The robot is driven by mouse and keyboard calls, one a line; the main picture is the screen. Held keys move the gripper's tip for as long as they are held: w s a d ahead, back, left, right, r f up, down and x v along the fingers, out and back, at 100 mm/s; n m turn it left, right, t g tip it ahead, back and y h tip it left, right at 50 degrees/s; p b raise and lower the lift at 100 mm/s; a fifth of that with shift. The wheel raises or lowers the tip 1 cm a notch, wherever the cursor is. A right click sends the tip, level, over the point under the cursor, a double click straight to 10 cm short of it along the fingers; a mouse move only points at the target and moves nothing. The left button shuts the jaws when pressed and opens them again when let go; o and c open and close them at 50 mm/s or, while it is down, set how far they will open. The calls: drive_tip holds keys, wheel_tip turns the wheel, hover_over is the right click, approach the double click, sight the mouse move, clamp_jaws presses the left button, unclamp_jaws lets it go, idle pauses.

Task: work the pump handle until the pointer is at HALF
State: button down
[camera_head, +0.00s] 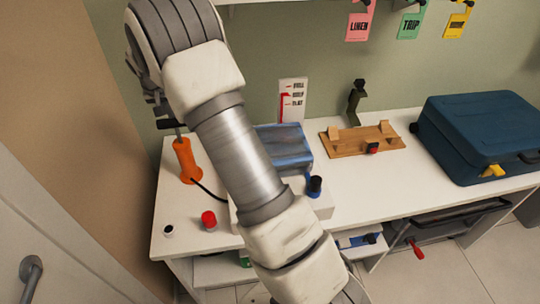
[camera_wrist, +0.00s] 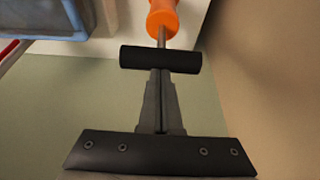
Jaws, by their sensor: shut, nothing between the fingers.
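The orange pump (camera_head: 187,160) stands on the white bench top at the left, with its rod raised and a black crossbar handle (camera_head: 171,124) on top. In the wrist view the black handle (camera_wrist: 160,59) lies across the fingertips, with the orange body (camera_wrist: 162,17) beyond. My gripper (camera_wrist: 160,75) is shut and empty, its fingertips at the middle of the handle; I cannot tell whether they touch it. The gauge card (camera_head: 293,99) stands at the back with its labels stacked. Its red pointer (camera_head: 285,96) looks near the middle label, HALF, but is too small to read exactly.
A red knob (camera_head: 208,220) and a small cup (camera_head: 168,230) are near the front left. A wooden stand (camera_head: 350,140) and a blue suitcase (camera_head: 480,130) are to the right. A wall panel is close left of the pump.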

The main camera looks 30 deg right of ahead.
drive_tip(key=shift+f+b, duration=1.7)
drive_tip(key=shift+f, duration=1.1)
drive_tip(key=shift+r+p, duration=2.5)
drive_tip(key=shift+r, duration=1.6)
wheel_tip(320, 180, up, 6)
drive_tip(key=p, duration=0.3)
drive_tip(key=shift+p, duration=0.4)
